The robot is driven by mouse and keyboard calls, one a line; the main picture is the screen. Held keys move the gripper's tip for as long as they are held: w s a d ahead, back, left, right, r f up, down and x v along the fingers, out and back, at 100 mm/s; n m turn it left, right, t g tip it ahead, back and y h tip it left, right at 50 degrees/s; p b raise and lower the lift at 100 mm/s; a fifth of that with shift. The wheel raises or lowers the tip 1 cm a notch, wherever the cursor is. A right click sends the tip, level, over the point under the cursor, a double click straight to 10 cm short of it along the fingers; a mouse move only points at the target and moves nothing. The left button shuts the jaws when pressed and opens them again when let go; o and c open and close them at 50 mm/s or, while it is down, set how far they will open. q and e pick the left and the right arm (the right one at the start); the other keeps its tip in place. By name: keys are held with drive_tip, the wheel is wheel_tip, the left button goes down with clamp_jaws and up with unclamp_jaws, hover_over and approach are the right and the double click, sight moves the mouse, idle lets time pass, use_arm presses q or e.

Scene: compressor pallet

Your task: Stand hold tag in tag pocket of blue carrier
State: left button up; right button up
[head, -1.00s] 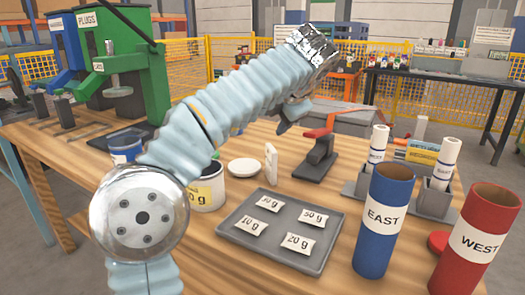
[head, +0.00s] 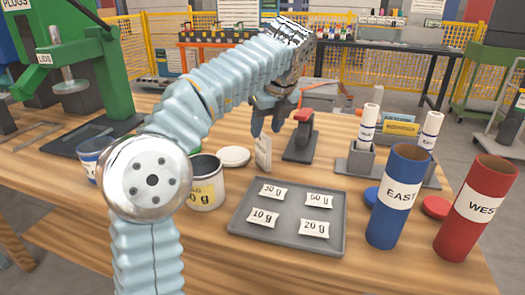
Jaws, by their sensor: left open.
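The blue carrier (head: 397,195), a tube marked EAST, stands upright at the right with an open top. I cannot make out a tag pocket on it. My right gripper is not in view.
A grey tray (head: 288,237) with several labelled packets lies in front. A red WEST tube (head: 478,207) stands at the right. A can (head: 206,184), a white dish (head: 233,156), the red-topped stand (head: 301,137) and white cylinders in grey holders (head: 361,160) stand around the gripper.

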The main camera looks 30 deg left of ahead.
sight(263, 134)
use_arm(q)
drive_tip(key=x, duration=0.6)
drive_tip(key=shift+w+a+r, duration=0.1)
drive_tip(key=shift+a+r, duration=0.05)
clamp_jaws()
drive_tip(key=shift+r, duration=0.1)
